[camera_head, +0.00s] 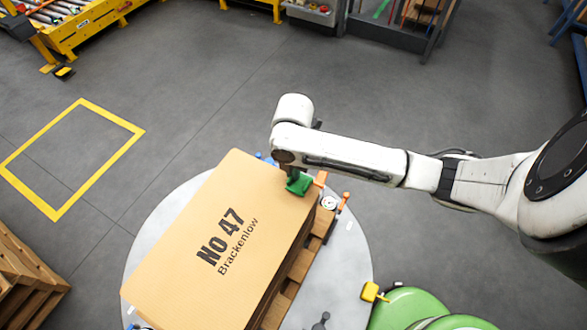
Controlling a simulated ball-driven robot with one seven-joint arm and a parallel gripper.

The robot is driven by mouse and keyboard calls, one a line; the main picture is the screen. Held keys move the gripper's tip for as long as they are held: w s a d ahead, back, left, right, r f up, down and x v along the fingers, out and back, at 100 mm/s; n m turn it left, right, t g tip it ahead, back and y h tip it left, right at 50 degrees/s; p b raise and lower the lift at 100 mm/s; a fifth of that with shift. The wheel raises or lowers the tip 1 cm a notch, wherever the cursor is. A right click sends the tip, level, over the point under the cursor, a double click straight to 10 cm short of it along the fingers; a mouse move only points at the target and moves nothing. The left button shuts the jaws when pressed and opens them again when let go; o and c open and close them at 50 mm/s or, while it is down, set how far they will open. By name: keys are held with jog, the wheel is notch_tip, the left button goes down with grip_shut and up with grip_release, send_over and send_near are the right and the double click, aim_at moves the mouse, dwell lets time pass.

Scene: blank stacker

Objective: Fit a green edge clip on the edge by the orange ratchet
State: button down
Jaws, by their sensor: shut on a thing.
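A green edge clip (300,185) is at the far right corner of the large cardboard-topped stack (195,262) marked "No 47 Brackenlow". My gripper (293,174) comes down from above and is shut on the clip; its fingers are mostly hidden by my arm. I cannot tell whether the clip touches the board's edge. An orange piece (321,179) shows just right of the clip. I cannot tell which of these orange parts is the ratchet.
The stack rests on a wooden pallet (298,266) on a round grey turntable (351,250). A blue part (266,158) shows behind the board's far edge. A yellow piece (371,292) is at the lower right. A wooden crate (22,275) stands at left.

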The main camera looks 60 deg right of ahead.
jog(key=shift+f, duration=0.25)
dwell(0.5)
jog(key=c, duration=1.2)
grip_release()
jog(key=shift+o, duration=0.2)
